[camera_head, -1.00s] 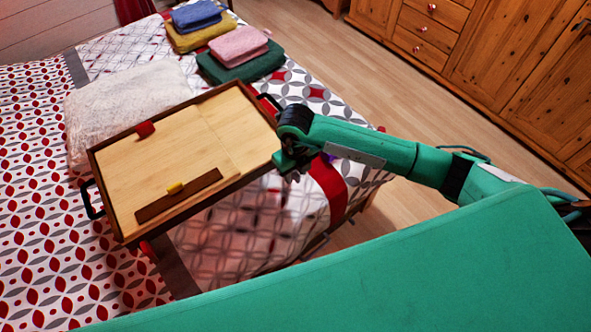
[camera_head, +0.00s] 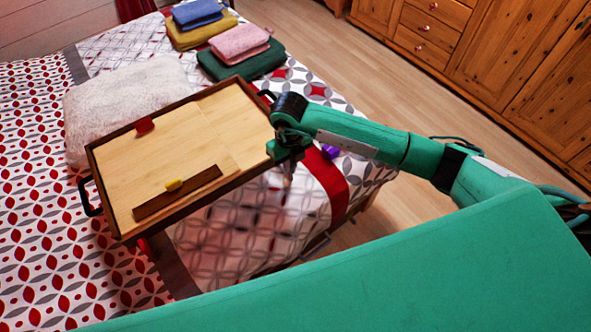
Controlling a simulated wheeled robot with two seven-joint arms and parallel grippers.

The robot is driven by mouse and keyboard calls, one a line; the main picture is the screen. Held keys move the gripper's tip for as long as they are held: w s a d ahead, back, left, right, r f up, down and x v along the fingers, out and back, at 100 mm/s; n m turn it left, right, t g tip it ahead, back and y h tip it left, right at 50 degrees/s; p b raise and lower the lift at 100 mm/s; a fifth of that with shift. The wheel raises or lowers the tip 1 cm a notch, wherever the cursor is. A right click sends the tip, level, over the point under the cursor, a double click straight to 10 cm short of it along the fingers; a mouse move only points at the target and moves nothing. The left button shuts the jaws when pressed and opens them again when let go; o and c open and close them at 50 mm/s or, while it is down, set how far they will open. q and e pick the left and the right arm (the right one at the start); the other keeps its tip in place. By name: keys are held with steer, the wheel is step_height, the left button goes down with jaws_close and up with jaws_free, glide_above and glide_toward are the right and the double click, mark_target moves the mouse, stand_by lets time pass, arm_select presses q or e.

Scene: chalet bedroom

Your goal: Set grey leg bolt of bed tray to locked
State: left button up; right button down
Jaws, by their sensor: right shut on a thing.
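The wooden bed tray (camera_head: 200,118) stands on the bed, with a dark rim and black handles. A red piece (camera_head: 144,126) sits at its back edge, and a yellow piece (camera_head: 174,184) sits at a dark strip near its front. My right gripper (camera_head: 287,172) is at the tray's right front side, just below the rim, pointing down. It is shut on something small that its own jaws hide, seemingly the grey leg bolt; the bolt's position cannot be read. A purple piece (camera_head: 330,152) shows just right of the gripper. My left gripper is out of view.
A pale fluffy cushion (camera_head: 125,100) lies behind the tray. Folded towels, pink (camera_head: 240,42) and blue (camera_head: 196,14) on top, lie at the back of the bed. Wooden cabinets (camera_head: 510,60) stand at the right, with clear floor between.

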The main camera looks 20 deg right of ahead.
steer(key=shift+w+a, duration=0.15)
steer(key=shift+w, duration=0.35)
steer(key=c, duration=1.4)
jaws_free()
steer(key=shift+c, duration=0.2)
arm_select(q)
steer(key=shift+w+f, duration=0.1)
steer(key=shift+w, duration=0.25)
